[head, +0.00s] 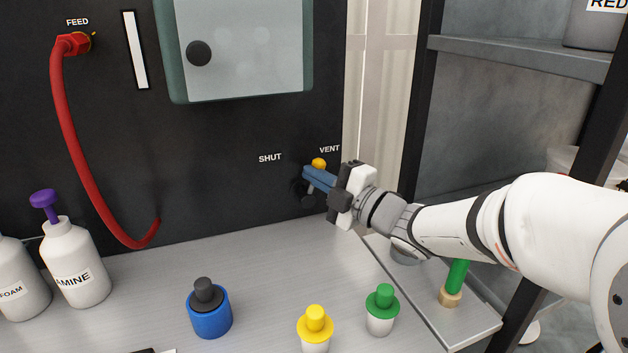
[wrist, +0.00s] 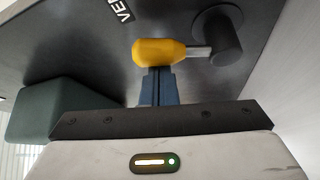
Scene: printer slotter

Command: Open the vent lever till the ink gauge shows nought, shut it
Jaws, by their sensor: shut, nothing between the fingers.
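The vent lever's yellow knob (head: 318,163) shows just under the VENT label on the black panel, with the SHUT label to its left. In the wrist view the yellow knob (wrist: 158,52) sits on a short grey stem running to a dark round hub (wrist: 217,38). My gripper (head: 309,174) has its blue fingers together at the knob, partly hiding the lever. In the wrist view the shut fingertips (wrist: 158,74) meet the knob's edge; whether they press on it I cannot tell. A white upright strip (head: 136,50), possibly the ink gauge, shows no visible coloured fill.
A red hose (head: 75,160) runs from the FEED port down the panel. White bottles (head: 74,265), a blue pot (head: 210,310), and yellow (head: 315,325) and green-capped (head: 382,308) pots stand on the grey bench. A shelf rack (head: 520,58) stands at right behind my arm.

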